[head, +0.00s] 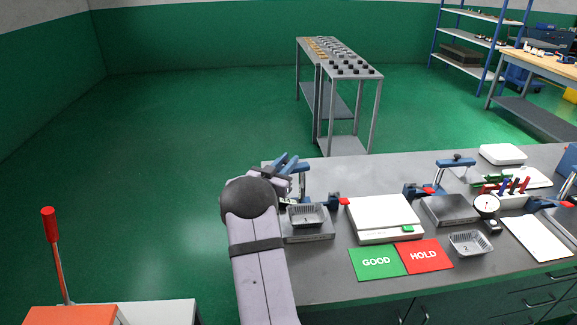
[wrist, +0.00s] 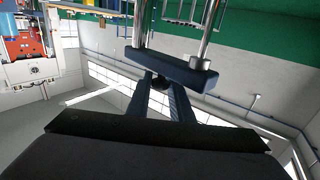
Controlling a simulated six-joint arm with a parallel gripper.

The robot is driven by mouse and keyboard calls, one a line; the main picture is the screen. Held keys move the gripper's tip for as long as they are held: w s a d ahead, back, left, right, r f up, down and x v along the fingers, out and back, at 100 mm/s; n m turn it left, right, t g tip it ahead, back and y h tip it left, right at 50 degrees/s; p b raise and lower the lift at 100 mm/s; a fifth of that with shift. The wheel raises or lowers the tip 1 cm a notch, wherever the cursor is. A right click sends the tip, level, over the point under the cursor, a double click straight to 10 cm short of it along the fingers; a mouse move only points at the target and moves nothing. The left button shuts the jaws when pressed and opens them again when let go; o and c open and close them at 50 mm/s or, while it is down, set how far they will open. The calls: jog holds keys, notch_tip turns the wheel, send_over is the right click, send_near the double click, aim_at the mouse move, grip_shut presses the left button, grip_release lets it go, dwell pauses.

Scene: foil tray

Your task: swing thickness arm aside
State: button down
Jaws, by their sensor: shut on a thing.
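The left thickness station has a grey base plate (head: 309,238) at the bench's left end. A foil tray marked 1 (head: 307,217) sits on it. My gripper (head: 290,163) is above and behind that tray, at the station's upper part, and largely hides the thickness arm in the head view. In the wrist view, the thickness arm is a dark blue bar (wrist: 172,68) with bright metal rods. My gripper's two dark blue fingers (wrist: 162,88) are shut on a small dark knob at the bar; the exact contact is partly hidden.
A white scale (head: 383,215) stands right of the station. Green GOOD (head: 377,263) and red HOLD (head: 424,256) mats lie in front. Tray 2 (head: 471,243) is farther right, near a second station with a blue arm (head: 455,162) and a dial gauge (head: 487,206).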

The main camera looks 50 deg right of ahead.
aim_at(285, 162)
jog(key=shift+w+d+r+m+g, duration=0.15)
jog(key=shift+m+g, duration=0.15)
jog(key=shift+g, duration=0.2)
jog(key=c, duration=1.6)
grip_release()
jog(key=shift+c, duration=0.2)
jog(key=a, duration=0.2)
jog(key=a+b, duration=0.1)
jog(key=a, duration=0.1)
jog(key=a+b, duration=0.1)
jog(key=shift+s+a, duration=0.4)
jog(key=shift+s+a+b, duration=0.2)
jog(key=shift+a+b, duration=0.15)
jog(key=shift+a, duration=0.45)
